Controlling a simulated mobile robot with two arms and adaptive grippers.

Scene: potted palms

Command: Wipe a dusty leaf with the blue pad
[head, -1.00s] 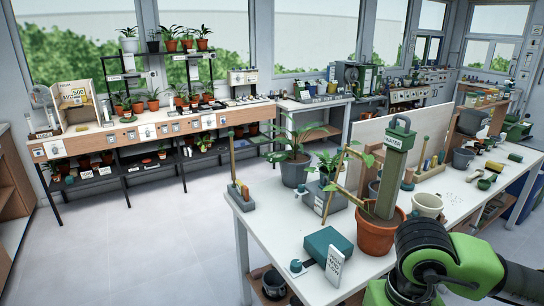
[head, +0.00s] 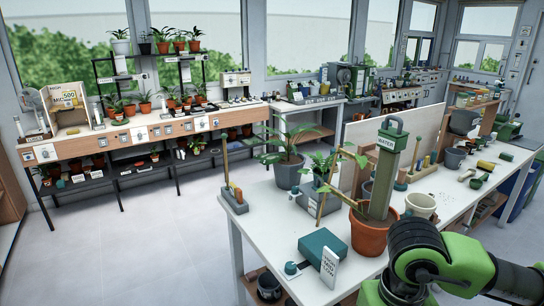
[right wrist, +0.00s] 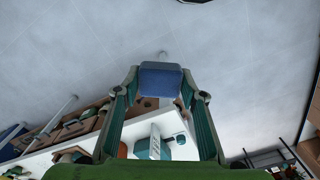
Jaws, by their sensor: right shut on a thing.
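The blue pad (right wrist: 161,82) is held between the two fingertips of my right gripper (right wrist: 160,76) in the right wrist view. Grey floor shows beyond it, and no leaf touches it there. In the head view a palm with green leaves (head: 287,135) stands in a grey pot (head: 287,174) on the white table. A second leafy plant (head: 322,163) stands just right of it. I cannot tell which leaf is dusty. My right gripper is outside the head view, where only my green arm shows. My left gripper is in neither view.
The white table (head: 268,232) holds a teal box (head: 323,244), a white card (head: 329,267), and a terracotta pot (head: 370,237) with a tall green water post (head: 386,175). A bench with several potted plants (head: 150,133) stands behind. Open floor lies left.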

